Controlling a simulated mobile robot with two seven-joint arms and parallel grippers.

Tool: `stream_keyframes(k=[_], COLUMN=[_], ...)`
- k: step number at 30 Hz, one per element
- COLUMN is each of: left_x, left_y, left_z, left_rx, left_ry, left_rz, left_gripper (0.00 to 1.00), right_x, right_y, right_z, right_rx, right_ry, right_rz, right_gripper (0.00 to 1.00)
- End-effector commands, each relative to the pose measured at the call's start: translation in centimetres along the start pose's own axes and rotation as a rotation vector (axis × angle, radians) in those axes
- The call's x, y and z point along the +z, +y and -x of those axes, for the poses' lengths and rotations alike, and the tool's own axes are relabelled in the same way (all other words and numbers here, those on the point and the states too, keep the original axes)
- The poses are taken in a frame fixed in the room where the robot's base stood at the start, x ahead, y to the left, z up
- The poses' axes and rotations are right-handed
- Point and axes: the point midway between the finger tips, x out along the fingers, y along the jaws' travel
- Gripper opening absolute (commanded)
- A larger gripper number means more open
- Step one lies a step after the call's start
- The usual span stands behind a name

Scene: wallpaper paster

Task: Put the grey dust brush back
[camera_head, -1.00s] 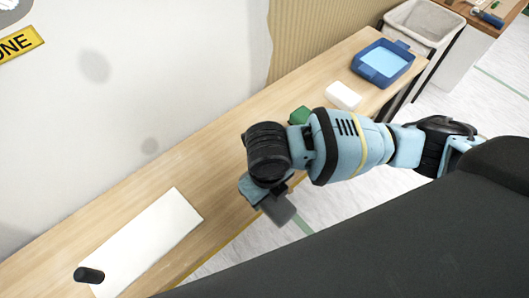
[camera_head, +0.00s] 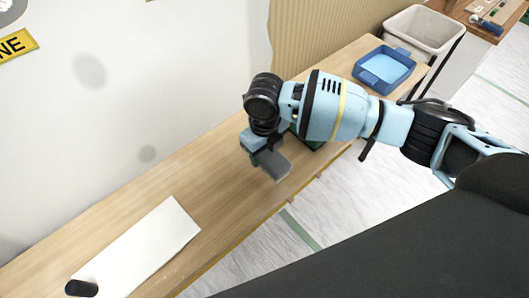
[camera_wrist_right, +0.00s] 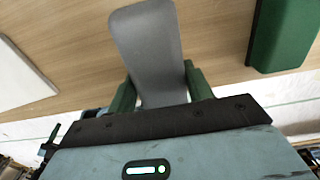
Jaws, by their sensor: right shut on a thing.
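The grey dust brush (camera_head: 274,166) is held in my right gripper (camera_head: 260,148), over the wooden table near its front edge. In the right wrist view the brush's flat grey part (camera_wrist_right: 148,45) points away from the palm, between the two green fingers of the gripper (camera_wrist_right: 160,88), which are shut on it. I cannot tell whether the brush touches the table. A green block (camera_wrist_right: 284,32) lies on the table to the right of the brush; in the head view my arm mostly hides it. My left gripper is not in view.
A white board (camera_head: 150,245) lies on the table (camera_head: 215,185) at lower left, with a black cylinder (camera_head: 82,288) at its near end. A blue tray (camera_head: 384,68) stands at the table's far end, beside a bin (camera_head: 424,30). The table between board and gripper is clear.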

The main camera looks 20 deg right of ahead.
Motion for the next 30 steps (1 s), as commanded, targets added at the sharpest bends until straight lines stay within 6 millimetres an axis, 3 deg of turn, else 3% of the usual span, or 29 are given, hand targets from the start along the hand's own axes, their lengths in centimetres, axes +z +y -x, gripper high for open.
stream_keyframes(k=[3,10,26,27,30], left_x=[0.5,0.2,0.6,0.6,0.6], left_y=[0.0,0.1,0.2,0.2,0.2], left_z=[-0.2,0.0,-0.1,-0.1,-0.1], left_rx=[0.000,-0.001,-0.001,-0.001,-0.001], left_ry=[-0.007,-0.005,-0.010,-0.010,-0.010], left_rz=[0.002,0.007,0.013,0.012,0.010], left_gripper=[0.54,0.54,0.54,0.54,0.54], right_x=[1.4,1.2,1.1,1.1,1.1], right_y=[-1.0,-0.9,-0.9,-0.9,-0.9], right_z=[-0.1,-3.0,-3.8,-3.8,-3.8], right_rx=[0.000,0.001,0.000,0.000,0.000], right_ry=[-0.003,-0.001,-0.001,-0.001,-0.001], right_rz=[-0.004,-0.001,0.000,0.000,0.000], right_gripper=[0.27,0.27,0.27,0.55,0.68])
